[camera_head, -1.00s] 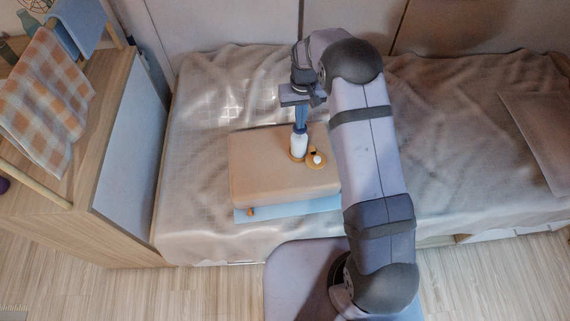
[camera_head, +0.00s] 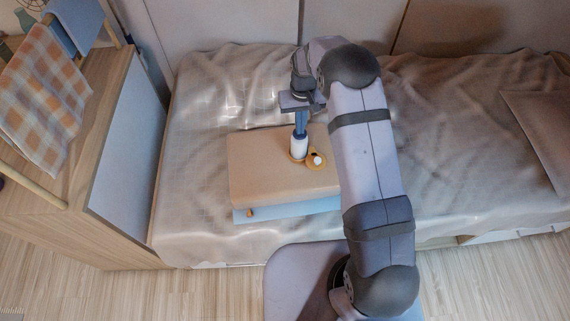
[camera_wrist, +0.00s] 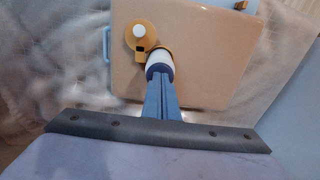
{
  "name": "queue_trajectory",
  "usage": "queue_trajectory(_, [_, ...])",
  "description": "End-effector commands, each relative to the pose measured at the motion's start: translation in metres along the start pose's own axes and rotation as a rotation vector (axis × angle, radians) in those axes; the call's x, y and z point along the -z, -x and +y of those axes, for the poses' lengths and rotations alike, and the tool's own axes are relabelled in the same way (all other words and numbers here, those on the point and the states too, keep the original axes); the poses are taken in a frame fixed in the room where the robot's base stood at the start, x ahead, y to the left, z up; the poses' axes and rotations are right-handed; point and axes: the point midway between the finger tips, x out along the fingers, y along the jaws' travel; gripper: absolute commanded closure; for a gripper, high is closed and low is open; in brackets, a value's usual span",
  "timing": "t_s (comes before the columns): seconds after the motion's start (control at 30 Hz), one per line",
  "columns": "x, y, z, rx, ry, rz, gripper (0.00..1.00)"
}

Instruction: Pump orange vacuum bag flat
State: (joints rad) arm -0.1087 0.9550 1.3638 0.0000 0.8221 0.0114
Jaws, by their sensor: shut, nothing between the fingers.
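The orange vacuum bag (camera_head: 262,178) lies as a thick pale-orange block on the bed, above a light-blue layer (camera_head: 300,208). It also fills the middle of the wrist view (camera_wrist: 205,60). A white pump (camera_head: 298,147) with a blue top stands upright on the bag. Beside it is a yellow-orange valve ring with a white knob (camera_head: 317,160); both show in the wrist view, the knob (camera_wrist: 139,31) left of the pump (camera_wrist: 160,62). My gripper (camera_head: 299,131) is shut, pointing down, its fingertips at the pump's blue top. Contact cannot be told for sure.
The bed's rumpled beige cover (camera_head: 200,110) is clear left of the bag. A pillow (camera_head: 540,125) lies at the far right. A wooden cabinet (camera_head: 125,150) stands at the left with a checked cloth (camera_head: 45,100) hanging by it.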

Motion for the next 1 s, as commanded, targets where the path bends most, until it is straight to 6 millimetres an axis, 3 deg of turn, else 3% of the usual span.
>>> queue_trajectory(0.53, [-0.001,0.001,0.0,0.0,0.0,-0.002,1.0])
queue_trajectory(1.0, [0.0,0.042,0.0,0.0,0.0,-0.001,1.0])
